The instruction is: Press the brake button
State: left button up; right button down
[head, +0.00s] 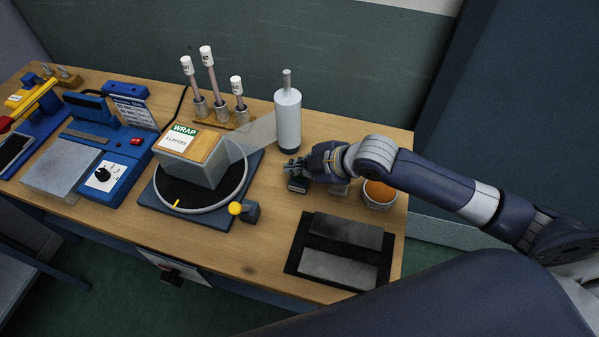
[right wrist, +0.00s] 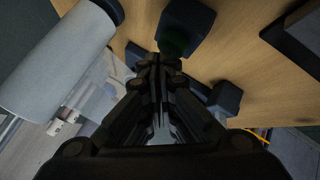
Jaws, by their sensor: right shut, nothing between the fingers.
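My right gripper (head: 291,168) is shut and empty, with its fingertips over a small dark box (head: 298,186) on the bench. In the right wrist view my closed fingertips (right wrist: 160,62) point at this dark box (right wrist: 186,25), which has a faint green patch beside the tips. The box may carry the brake button, but the fingers hide its top and I cannot tell whether they touch it. A turntable (head: 245,172) with a wrapped grey box (head: 190,172) stands to the left. My left gripper is not in view.
A white film roll (head: 288,118) stands upright just behind my gripper. A bowl with orange contents (head: 380,192) is under my forearm. Two grey bars (head: 340,268) lie on a black mat in front.

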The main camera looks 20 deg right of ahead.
aim_at(299, 177)
jog(key=shift+s+f, duration=0.1)
jog(key=shift+f, duration=0.45)
dwell(0.4)
jog(key=shift+r, duration=0.15)
jog(key=shift+r+p, duration=0.9)
jog(key=shift+p, duration=0.15)
notch_tip(299, 177, up, 5)
jog(key=p, duration=0.5)
jog(key=shift+r, duration=0.1)
jog(key=shift+d, duration=0.1)
dwell(0.4)
